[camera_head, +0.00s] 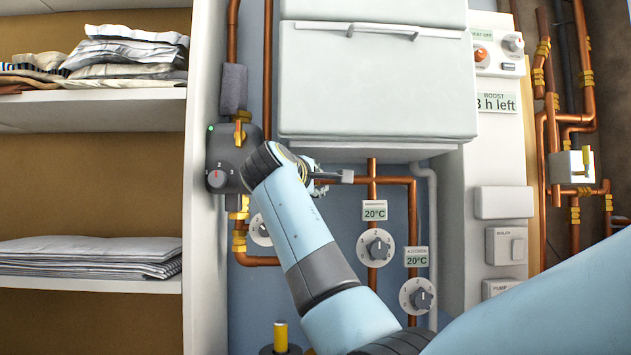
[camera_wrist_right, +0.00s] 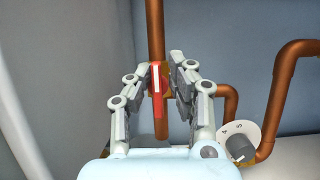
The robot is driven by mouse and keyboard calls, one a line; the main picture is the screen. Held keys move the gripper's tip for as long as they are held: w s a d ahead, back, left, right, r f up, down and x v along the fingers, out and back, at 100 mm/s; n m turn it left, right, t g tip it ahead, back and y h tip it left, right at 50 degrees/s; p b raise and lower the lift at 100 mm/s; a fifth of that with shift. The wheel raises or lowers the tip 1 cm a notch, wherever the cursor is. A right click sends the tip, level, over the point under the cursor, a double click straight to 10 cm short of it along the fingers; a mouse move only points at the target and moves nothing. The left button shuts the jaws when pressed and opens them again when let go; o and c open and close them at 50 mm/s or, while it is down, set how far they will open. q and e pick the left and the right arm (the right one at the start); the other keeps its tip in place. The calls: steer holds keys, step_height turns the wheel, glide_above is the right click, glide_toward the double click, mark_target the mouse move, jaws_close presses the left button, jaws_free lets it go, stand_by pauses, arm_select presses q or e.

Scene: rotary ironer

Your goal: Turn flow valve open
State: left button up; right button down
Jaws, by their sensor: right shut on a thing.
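The valve handle, red with a white stripe (camera_wrist_right: 156,80), sits on a vertical copper pipe (camera_wrist_right: 155,30) in the right wrist view. The stripe runs roughly along the pipe. My right gripper (camera_wrist_right: 164,88) has its two fingers on either side of the handle and is shut on it. In the head view my right gripper (camera_head: 318,178) is mostly hidden behind my own wrist, below the white cabinet, and the red handle cannot be seen there. My left gripper is out of view.
Dial knobs (camera_head: 376,247) and (camera_head: 417,295) with 20°C displays are below the gripper. A grey unit with a dial (camera_head: 217,179) and copper pipes is at left. The white cabinet (camera_head: 375,85) hangs above. Shelves with folded cloth (camera_head: 90,257) stand far left.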

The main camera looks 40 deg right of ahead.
steer(key=c, duration=1.5)
jaws_free()
steer(key=shift+r, duration=0.5)
steer(key=shift+o, duration=0.5)
steer(key=shift+f, duration=0.2)
steer(key=shift+f, duration=0.1)
steer(key=v, duration=0.7)
steer(key=shift+s+a, duration=0.2)
